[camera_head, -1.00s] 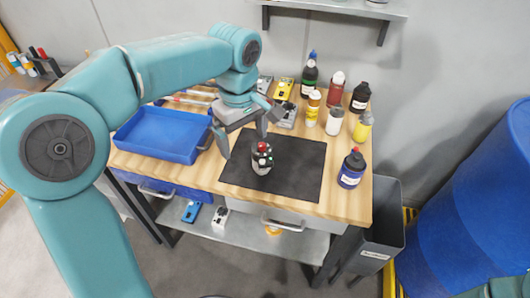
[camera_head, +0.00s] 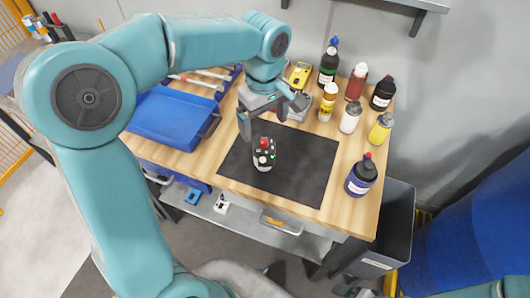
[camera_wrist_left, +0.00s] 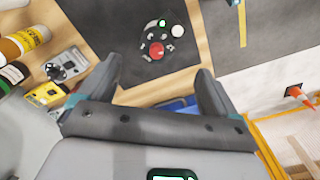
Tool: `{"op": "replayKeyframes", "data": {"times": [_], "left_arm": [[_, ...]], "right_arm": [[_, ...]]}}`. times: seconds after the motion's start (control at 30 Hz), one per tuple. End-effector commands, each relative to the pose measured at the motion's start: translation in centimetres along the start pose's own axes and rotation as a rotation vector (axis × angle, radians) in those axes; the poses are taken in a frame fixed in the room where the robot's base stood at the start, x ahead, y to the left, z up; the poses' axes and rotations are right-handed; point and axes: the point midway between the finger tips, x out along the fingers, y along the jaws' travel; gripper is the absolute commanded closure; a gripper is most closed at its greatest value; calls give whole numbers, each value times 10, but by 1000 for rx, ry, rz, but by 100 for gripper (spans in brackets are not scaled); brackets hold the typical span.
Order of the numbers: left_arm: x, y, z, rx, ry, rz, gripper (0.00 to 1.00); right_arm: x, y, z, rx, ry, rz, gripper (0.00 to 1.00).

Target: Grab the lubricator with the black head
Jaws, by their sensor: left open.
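The bottle with a black cap and dark body (camera_head: 383,93) stands upright at the back right of the wooden workbench. A blue bottle (camera_head: 361,176) with a dark top and red tip stands at the right front. My left gripper (camera_head: 272,118) is open and empty above the back of the black mat, well left of the bottles. In the left wrist view its jaws (camera_wrist_left: 160,82) are spread apart. A black-and-white device with a red knob (camera_head: 264,155) stands on the mat, also ahead of the jaws in the wrist view (camera_wrist_left: 157,40). My right gripper is not in view.
Other bottles crowd the right back: green-black (camera_head: 327,66), red (camera_head: 356,82), orange-yellow (camera_head: 327,103), white (camera_head: 349,119) and yellow (camera_head: 380,129). A blue tray (camera_head: 168,118) lies left. The black mat (camera_head: 300,180) is mostly clear. A grey bin (camera_head: 397,225) stands right of the bench.

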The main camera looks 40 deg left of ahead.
Motion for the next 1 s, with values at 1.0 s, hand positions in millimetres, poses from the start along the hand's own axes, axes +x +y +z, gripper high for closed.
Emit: {"op": "replayKeyframes", "data": {"times": [1.0], "left_arm": [[110,4,-5,0,-1,0,8]], "right_arm": [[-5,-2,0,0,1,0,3]]}}
